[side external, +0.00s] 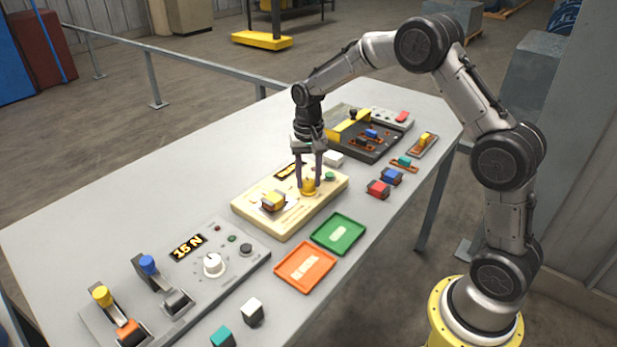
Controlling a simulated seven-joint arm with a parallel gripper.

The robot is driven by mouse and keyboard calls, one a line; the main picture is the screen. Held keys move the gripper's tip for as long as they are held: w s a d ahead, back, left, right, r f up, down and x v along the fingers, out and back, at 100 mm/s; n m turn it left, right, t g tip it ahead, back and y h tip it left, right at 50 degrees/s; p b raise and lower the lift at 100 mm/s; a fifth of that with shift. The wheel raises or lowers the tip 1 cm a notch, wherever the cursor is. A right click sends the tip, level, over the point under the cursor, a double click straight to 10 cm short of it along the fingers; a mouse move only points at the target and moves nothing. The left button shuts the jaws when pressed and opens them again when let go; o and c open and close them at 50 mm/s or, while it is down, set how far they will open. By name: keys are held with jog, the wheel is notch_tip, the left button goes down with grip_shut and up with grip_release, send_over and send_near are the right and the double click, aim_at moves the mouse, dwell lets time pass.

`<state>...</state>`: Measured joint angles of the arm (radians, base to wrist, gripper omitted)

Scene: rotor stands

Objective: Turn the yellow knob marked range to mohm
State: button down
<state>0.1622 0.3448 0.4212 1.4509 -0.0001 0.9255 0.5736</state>
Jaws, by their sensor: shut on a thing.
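The yellow knob (309,187) stands on the right part of a cream-coloured panel (243,208) in the middle of the table. My gripper (310,184) points straight down over the panel, and its two fingers are shut on the yellow knob, one on each side. The range markings around the knob are too small to read, so I cannot tell which way it points. A dark display (289,171) with yellow characters sits at the back of the panel, partly hidden by my gripper.
A yellow block (273,201) sits on the panel's left part, and a green button (329,176) is right of the knob. Orange (283,275) and green (351,240) trays lie in front. A grey lever panel (253,262) is front left, a dark tray (384,153) behind right. The table's left is clear.

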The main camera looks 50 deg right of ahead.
aim_at(308, 181)
jog(key=shift+r, duration=0.15)
jog(key=shift+c, duration=2.3)
grip_release()
notch_tip(308, 181, up, 14)
